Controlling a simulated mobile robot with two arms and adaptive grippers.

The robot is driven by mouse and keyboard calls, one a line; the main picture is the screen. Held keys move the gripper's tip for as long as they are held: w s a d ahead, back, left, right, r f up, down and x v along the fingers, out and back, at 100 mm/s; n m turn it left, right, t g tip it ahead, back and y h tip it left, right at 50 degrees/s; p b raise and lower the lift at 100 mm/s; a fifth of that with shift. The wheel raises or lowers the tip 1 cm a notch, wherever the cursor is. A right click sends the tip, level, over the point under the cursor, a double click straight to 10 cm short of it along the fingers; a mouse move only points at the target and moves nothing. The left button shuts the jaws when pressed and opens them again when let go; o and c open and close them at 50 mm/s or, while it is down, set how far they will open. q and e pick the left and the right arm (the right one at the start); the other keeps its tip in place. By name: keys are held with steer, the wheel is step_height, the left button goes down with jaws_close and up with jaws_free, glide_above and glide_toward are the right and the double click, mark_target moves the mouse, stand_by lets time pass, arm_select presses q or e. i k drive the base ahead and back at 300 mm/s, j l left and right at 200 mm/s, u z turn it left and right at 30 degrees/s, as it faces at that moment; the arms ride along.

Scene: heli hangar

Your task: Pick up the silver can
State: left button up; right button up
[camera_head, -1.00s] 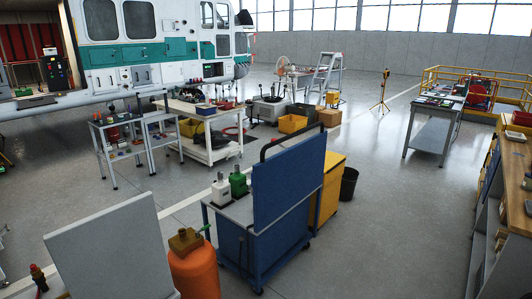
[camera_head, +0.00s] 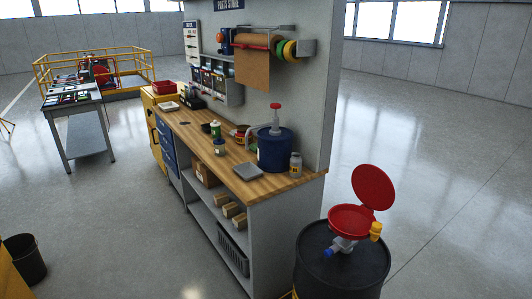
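No can that I can clearly tell as silver shows in the head view. A wooden-topped workbench (camera_head: 262,183) in the middle holds several small containers. Among them are a small grey-blue can (camera_head: 219,147), a white and green can (camera_head: 215,130) just behind it, and a pale jar (camera_head: 296,165) near the right end. The small grey-blue can may be the silver one, but its colour is hard to tell at this size. Neither of my grippers is in view.
A blue drum with a red-topped pump (camera_head: 275,152) and a grey flat box (camera_head: 247,172) stand on the bench. A black barrel with a red funnel (camera_head: 335,270) stands right of it. Open floor (camera_head: 130,215) lies left of the bench.

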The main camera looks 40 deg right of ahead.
mark_target(295, 171)
steer(key=i+z, duration=0.45)
steer(key=i, duration=0.2)
steer(key=i+j+z, duration=0.25)
steer(key=i+z, duration=0.2)
steer(key=i, duration=0.15)
